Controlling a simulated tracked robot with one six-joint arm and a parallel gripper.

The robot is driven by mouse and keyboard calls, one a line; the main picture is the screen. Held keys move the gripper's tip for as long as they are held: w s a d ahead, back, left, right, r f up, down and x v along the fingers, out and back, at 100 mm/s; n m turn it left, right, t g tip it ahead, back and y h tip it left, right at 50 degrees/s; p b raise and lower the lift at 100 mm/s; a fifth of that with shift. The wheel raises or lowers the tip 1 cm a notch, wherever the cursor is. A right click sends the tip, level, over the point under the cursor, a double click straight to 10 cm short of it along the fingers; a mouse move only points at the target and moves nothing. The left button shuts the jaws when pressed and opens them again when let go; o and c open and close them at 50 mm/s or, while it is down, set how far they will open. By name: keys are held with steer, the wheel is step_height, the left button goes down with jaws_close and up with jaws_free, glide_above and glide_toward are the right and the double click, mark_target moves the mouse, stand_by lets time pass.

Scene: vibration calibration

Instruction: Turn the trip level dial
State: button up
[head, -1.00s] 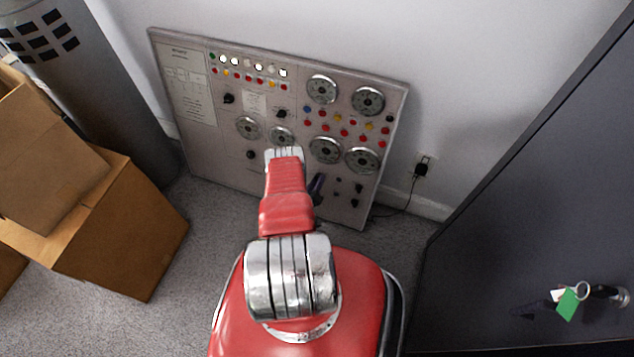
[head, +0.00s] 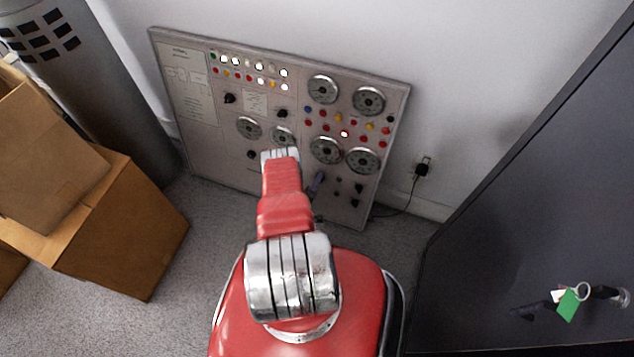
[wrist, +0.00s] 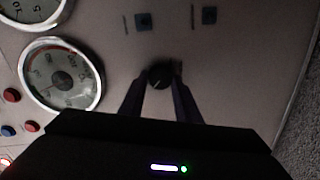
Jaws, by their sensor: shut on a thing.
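A small round black dial (wrist: 161,75) with a pale pointer mark sits between my fingertips in the wrist view. My gripper (wrist: 161,86) is shut on it, with one dark finger on each side. In the head view my gripper (head: 317,182) shows as a dark shape at the lower middle of the grey panel (head: 210,150), just right of my red arm. The dial itself is not clear in that view. I cannot read a label by the dial.
A round gauge (wrist: 61,77) lies left of the dial, and small blue squares (wrist: 143,22) lie above it. Cardboard boxes (head: 115,225) stand at the left. A dark cabinet (head: 530,190) stands at the right. A plug (head: 422,168) and cord are beside the panel.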

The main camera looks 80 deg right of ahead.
steer(key=shift+w+a, duration=0.1)
steer(key=o, duration=1.1)
steer(key=v, duration=1.3)
steer(key=shift+a, duration=0.35)
